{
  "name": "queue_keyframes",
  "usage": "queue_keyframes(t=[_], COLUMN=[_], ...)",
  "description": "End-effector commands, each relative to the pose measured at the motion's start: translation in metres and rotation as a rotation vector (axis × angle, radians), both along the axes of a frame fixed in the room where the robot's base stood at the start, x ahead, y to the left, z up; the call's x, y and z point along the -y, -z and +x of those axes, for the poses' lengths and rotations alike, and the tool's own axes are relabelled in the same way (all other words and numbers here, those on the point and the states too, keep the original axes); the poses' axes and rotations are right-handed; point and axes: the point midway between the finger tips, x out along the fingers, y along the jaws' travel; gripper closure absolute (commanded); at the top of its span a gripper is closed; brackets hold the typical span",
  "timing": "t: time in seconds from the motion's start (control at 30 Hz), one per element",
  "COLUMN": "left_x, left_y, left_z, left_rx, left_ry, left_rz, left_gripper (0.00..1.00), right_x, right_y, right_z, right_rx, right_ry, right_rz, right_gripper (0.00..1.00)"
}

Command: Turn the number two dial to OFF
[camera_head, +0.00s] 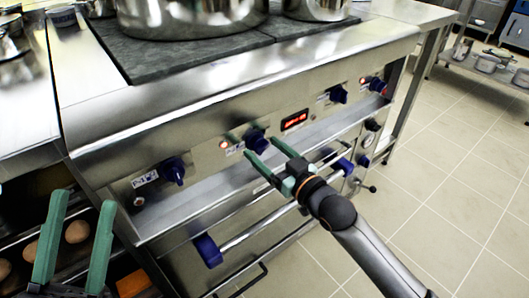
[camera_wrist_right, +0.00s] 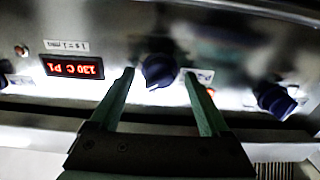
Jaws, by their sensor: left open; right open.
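The stove's front panel carries a row of dark blue dials. The second dial from the left (camera_head: 256,139) has a lit red lamp (camera_head: 224,144) on its left. My right gripper (camera_head: 261,146) is open in front of it. In the right wrist view, which shows the panel upside down, this dial (camera_wrist_right: 158,70) sits between the two open fingertips, with a gap on each side. I cannot read its setting; its label is partly hidden. The leftmost dial (camera_head: 173,170) stands apart. My left gripper (camera_head: 84,198) is open and empty at the lower left, away from the dials.
A red display (camera_head: 295,120) is right of the second dial. Further dials (camera_head: 338,94) sit to the right. A blue-ended rail (camera_head: 255,232) runs below the panel. Large steel pots (camera_head: 190,15) stand on the dark cooktop (camera_head: 150,58). Eggs (camera_head: 78,231) lie near my left gripper.

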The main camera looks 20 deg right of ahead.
Motion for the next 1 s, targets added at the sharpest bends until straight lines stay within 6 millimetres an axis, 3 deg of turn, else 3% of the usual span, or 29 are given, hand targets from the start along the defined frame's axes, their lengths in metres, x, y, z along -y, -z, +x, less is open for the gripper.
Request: queue_keyframes(t=[0.4,1.0], left_x=[0.0009,0.0005], left_y=[0.0029,0.0025], left_z=[0.0001,0.0005], left_rx=[-0.003,-0.004], left_ry=[0.001,-0.002], left_rz=[0.002,-0.005], left_gripper=[0.5,0.5], right_x=[-0.0027,-0.0025], right_y=[-0.0002,0.0], right_z=[0.0069,0.0066], right_rx=[-0.001,-0.001], right_ry=[0.0,0.0], right_rz=[0.0,0.0], right_gripper=[0.2,0.86])
